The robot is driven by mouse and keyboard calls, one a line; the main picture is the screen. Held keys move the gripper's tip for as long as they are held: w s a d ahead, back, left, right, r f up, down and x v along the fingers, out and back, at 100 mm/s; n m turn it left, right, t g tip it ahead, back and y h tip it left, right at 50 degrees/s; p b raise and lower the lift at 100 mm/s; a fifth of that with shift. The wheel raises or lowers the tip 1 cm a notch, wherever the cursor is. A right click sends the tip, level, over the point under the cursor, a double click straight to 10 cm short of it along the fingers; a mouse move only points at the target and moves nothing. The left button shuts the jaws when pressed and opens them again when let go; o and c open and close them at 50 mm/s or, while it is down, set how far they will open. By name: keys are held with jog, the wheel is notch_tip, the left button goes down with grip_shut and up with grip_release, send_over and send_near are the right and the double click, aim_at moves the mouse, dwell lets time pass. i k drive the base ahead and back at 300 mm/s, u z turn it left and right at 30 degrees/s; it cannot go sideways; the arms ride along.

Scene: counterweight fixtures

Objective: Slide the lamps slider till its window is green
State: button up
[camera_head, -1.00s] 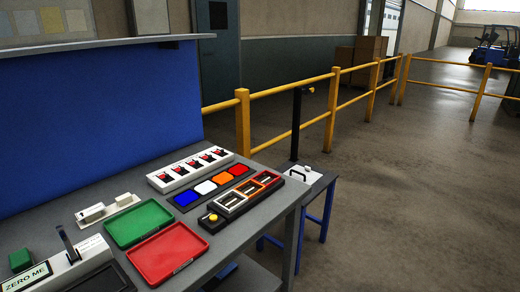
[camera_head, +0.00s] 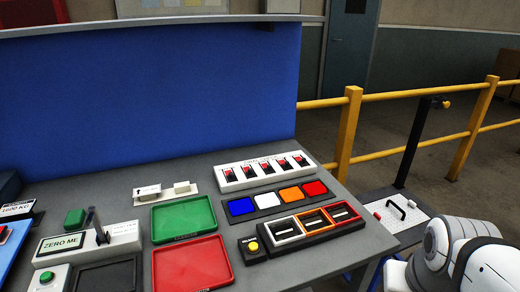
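No label naming the lamps slider is readable. A black unit (camera_head: 298,238) on the bench has three slots framed white, orange and red, with a yellow knob (camera_head: 253,246) at its left end. A white plate (camera_head: 165,199) further back bears two small pale blocks, one with an arrow mark. On the side stand, a white panel (camera_head: 405,211) has a black handle and a red spot. I cannot tell which of these is the lamps slider, and no window showing green is clear. My gripper is out of view; only a white part of my arm shows at lower right.
Several red switches on a white strip (camera_head: 230,187) and several coloured tiles (camera_head: 290,193) stand behind the black unit. Green (camera_head: 182,220) and red (camera_head: 222,262) trays lie left. The ZERO ME box (camera_head: 125,236) has an upright lever. Yellow rails (camera_head: 348,130) stand behind right.

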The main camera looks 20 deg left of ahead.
aim_at(269, 170)
jog(key=u, duration=0.4)
jog(key=i, duration=0.75)
jog(key=u, duration=0.35)
jog(key=k, duration=0.9)
jog(key=u, duration=0.15)
jog(key=i, duration=0.9)
jog(key=z, duration=0.05)
